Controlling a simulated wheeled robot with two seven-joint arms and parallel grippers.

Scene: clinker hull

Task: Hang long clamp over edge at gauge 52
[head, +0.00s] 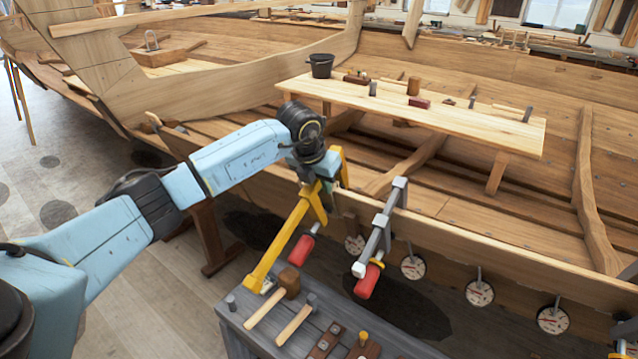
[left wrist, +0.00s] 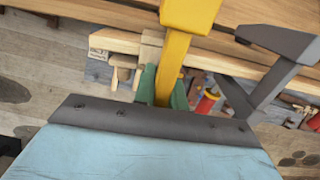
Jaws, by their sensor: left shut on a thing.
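My left gripper (head: 314,168) is shut on a long yellow clamp (head: 283,238) with a red handle (head: 300,250). The clamp's bar slants down to the left, beside the hull plank's upper edge (head: 440,220), above the workbench. I cannot tell whether the clamp touches the plank. In the left wrist view the green fingers (left wrist: 164,90) are around the yellow bar (left wrist: 174,62). Round dial gauges (head: 413,267) line the plank's outer face; one (head: 355,243) is near the clamp. Their numbers are too small to read. My right gripper is not in view.
A grey clamp (head: 380,232) with a red handle hangs on the plank just right of the yellow one. The grey workbench (head: 240,318) below holds mallets (head: 288,283) and small blocks. A plank table (head: 470,118) with a black bucket (head: 321,66) stands inside the hull.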

